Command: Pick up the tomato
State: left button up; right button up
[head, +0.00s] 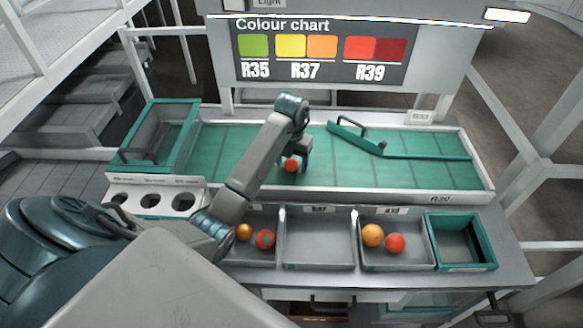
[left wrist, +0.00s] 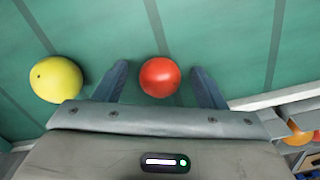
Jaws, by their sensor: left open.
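A red tomato (head: 291,166) lies on the green belt (head: 240,150) under my left gripper (head: 294,161). In the left wrist view the red tomato (left wrist: 160,78) sits between the two open fingers of my left gripper (left wrist: 160,69), with a gap on each side. A yellow tomato (left wrist: 56,79) lies just outside the left finger in that view. The yellow tomato does not show in the head view, where my arm covers part of the belt. My right gripper is not in view.
Left tray (head: 250,257) and right tray (head: 400,262) each hold an orange and a red tomato. The middle tray (head: 318,258) is empty. Green crates stand at far left (head: 185,160) and front right (head: 485,252). A green bar (head: 355,137) crosses the belt; a holed rack (head: 155,211) stands front left.

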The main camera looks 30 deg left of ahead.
pick_arm(q)
jog(key=shift+r, duration=0.1)
jog(key=c, duration=0.8)
jog(key=shift+r, duration=0.1)
